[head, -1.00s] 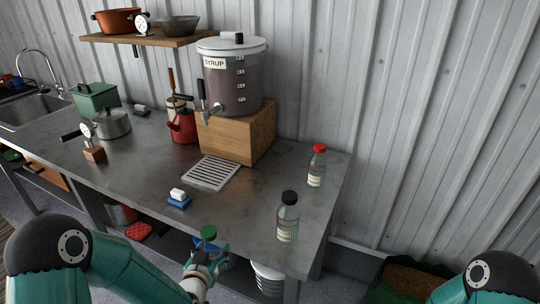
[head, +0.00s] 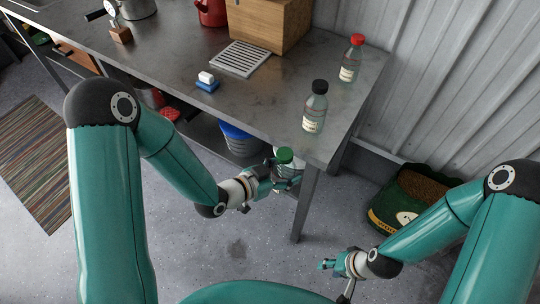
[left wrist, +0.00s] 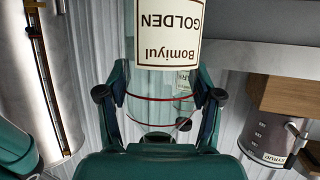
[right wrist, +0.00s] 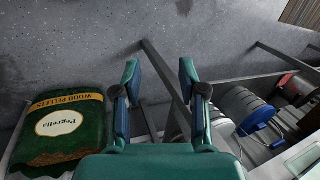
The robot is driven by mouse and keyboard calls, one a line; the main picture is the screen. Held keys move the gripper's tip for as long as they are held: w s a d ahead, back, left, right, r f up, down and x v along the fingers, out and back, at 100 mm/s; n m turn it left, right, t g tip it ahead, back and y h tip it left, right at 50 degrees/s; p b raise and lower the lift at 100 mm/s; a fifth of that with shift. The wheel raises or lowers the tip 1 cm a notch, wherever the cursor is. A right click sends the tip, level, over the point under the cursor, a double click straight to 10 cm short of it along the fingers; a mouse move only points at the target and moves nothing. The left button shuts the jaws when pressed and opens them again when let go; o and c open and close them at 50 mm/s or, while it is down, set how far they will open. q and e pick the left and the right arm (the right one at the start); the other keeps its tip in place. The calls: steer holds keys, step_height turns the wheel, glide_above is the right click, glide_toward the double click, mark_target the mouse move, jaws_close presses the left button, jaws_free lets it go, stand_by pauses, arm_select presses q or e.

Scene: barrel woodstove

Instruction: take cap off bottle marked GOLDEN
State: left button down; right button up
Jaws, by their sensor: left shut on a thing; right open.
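The bottle marked GOLDEN (left wrist: 165,60) is clear glass; its label reads upside down in the left wrist view. My left gripper (head: 284,178) is shut on it and holds it in the air in front of the table's front edge. Its green cap (head: 285,156) is on and faces up in the head view; the gripper partly hides the body. My right gripper (head: 324,265) is open and empty, lower and to the right of the bottle. Its open fingers show in the right wrist view (right wrist: 160,85), with floor and a table leg beyond.
A black-capped bottle (head: 315,110) and a red-capped bottle (head: 351,62) stand on the metal table (head: 270,100) at its right end. A green wood pellets bag (head: 400,205) lies on the floor at right.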

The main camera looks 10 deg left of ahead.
steer(key=o, duration=0.3)
steer(key=shift+m, duration=0.3)
steer(key=w+a+r+m+g+h, duration=0.1)
steer(key=w+r+m+g+h, duration=0.3)
steer(key=w+r+m, duration=1.4)
step_height(320, 180, up, 17)
steer(key=m+t, duration=0.2)
steer(key=t, duration=0.1)
glide_above(283, 152)
steer(key=shift+w+d, duration=0.15)
steer(key=shift+d, duration=0.1)
steer(key=shift+a+n, duration=0.15)
steer(key=shift+n, duration=0.15)
steer(key=shift+f, duration=3.9)
